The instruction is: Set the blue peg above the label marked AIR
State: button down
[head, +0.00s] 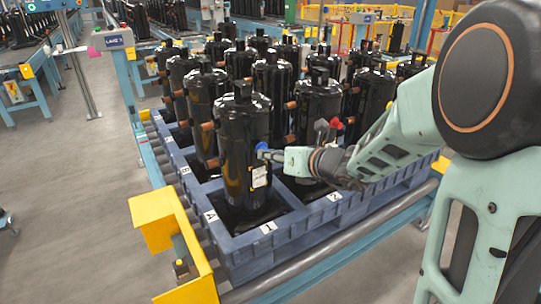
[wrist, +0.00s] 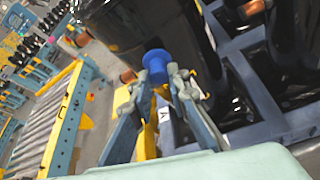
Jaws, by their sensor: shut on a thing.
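The blue peg (head: 262,146) is against or just in front of the front black compressor (head: 236,140) in the head view. It also shows in the wrist view (wrist: 157,60), between the fingertips of my gripper (wrist: 166,76), which is shut on it. My gripper (head: 268,155) reaches in from the right in the head view. A small white and yellow label (head: 259,176) is on the compressor's side, below the peg. Its print is too small to read, so I cannot tell whether it says AIR. Whether the peg touches the compressor is unclear.
Several black compressors with copper stubs stand close together in a blue pallet (head: 300,222) marked with letters and numbers. A red part (head: 335,123) is near the neighbouring compressor. A yellow guard (head: 160,220) stands at the conveyor's front left.

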jog(key=shift+w+a, duration=0.35)
jog(key=shift+w, duration=0.25)
dwell(0.6)
jog(key=c, duration=1.8)
grip_release()
jog(key=shift+o, duration=0.2)
